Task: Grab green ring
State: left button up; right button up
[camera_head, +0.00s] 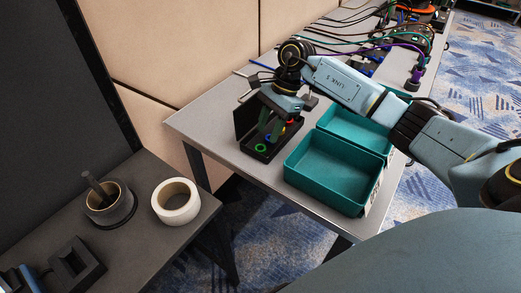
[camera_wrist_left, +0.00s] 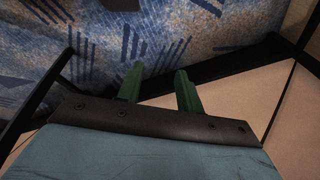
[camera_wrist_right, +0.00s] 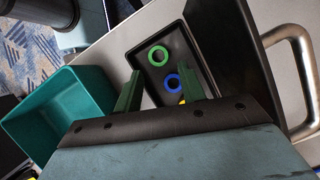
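The green ring (camera_head: 261,148) lies in a small black open case (camera_head: 252,151) on the grey table. In the right wrist view the green ring (camera_wrist_right: 158,56) lies flat near the far end of the case, beyond the fingertips. A blue ring (camera_wrist_right: 172,82) lies nearer, between the fingers. My right gripper (camera_head: 270,133) is above the case; in its wrist view the two green fingers (camera_wrist_right: 155,85) are apart with nothing held. My left gripper (camera_wrist_left: 157,80) shows only in its wrist view, fingers apart and empty, over carpet and a wall panel.
Teal bins (camera_head: 332,173) stand right of the case. The case's raised lid (camera_wrist_right: 223,45) stands beside the right gripper, with a metal handle (camera_wrist_right: 305,75) nearby. A dark table with a tape roll (camera_head: 176,201) and a pot (camera_head: 110,205) is at left. Cables (camera_head: 350,45) lie behind.

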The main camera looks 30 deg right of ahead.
aim_at(264, 145)
jog(key=x, duration=0.4)
jog(key=shift+a+f+b, duration=0.1)
jog(key=shift+f+b, duration=0.15)
jog(key=shift+b, duration=0.1)
pick_arm(q)
jog(key=shift+w+d+r, duration=0.15)
jog(key=shift+w+r, duration=0.6)
jog(key=shift+r, duration=0.3)
pick_arm(e)
jog(key=shift+c, duration=0.4)
